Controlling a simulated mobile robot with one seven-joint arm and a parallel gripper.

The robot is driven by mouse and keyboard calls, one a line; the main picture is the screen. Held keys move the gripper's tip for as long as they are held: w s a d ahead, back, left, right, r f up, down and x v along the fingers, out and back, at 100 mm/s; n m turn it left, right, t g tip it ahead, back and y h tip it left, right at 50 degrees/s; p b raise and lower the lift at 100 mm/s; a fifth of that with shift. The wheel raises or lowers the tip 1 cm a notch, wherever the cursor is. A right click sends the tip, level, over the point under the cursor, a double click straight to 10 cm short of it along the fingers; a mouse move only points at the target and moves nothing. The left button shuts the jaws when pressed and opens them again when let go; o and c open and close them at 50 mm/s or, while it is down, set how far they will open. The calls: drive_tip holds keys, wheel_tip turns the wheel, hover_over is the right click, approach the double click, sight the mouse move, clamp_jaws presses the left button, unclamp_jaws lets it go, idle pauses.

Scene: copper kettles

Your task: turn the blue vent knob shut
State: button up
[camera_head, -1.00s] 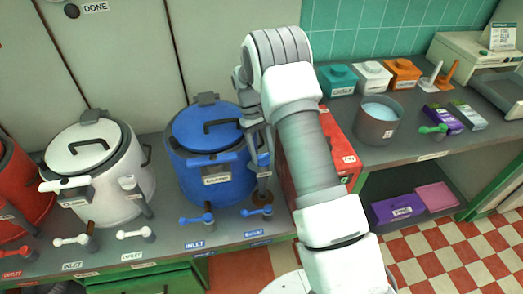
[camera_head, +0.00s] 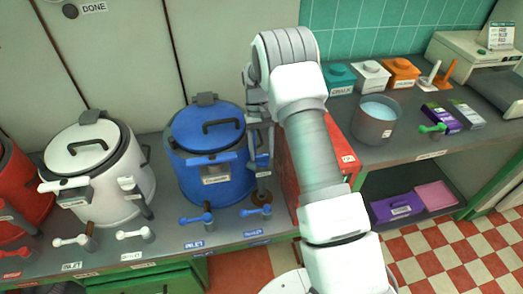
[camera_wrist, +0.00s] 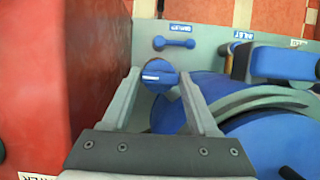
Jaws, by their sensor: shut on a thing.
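The blue vent knob (camera_wrist: 158,75) is round with a raised bar and a pale mark on it. In the wrist view it sits between the two grey fingers of my gripper (camera_wrist: 159,80), which is shut on it. In the head view the knob (camera_head: 263,160) is a small blue shape at the right side of the blue kettle (camera_head: 212,182), largely covered by my gripper (camera_head: 262,140). The kettle's lid is down. The pale mark on the knob lies roughly crosswise between the fingers.
A red box (camera_wrist: 35,80) stands close beside my gripper. Blue inlet (camera_head: 197,219) and outlet (camera_head: 257,211) levers lie in front of the kettle. A white kettle (camera_head: 100,205) stands to the left. A grey pot (camera_head: 376,132) is on the right-hand counter.

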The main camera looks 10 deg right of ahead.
drive_tip(key=o, duration=1.4)
drive_tip(key=shift+r, duration=0.1)
drive_tip(key=p+v, duration=0.1)
drive_tip(key=v, duration=1.6)
drive_tip(key=shift+r+p, duration=0.15)
drive_tip(key=shift+p, duration=0.15)
drive_tip(key=s+r+t, duration=0.5)
drive_tip(key=s+r, duration=0.9)
drive_tip(key=r, duration=0.4)
drive_tip(key=s+f+t, duration=0.1)
drive_tip(key=s, duration=0.6)
drive_tip(key=s+f+t, duration=0.1)
drive_tip(key=s+t, duration=0.1)
drive_tip(key=s, duration=0.5)
drive_tip(key=s+f+t, duration=0.1)
drive_tip(key=s+t, duration=0.1)
drive_tip(key=s, duration=0.5)
drive_tip(key=shift+f, duration=0.25)
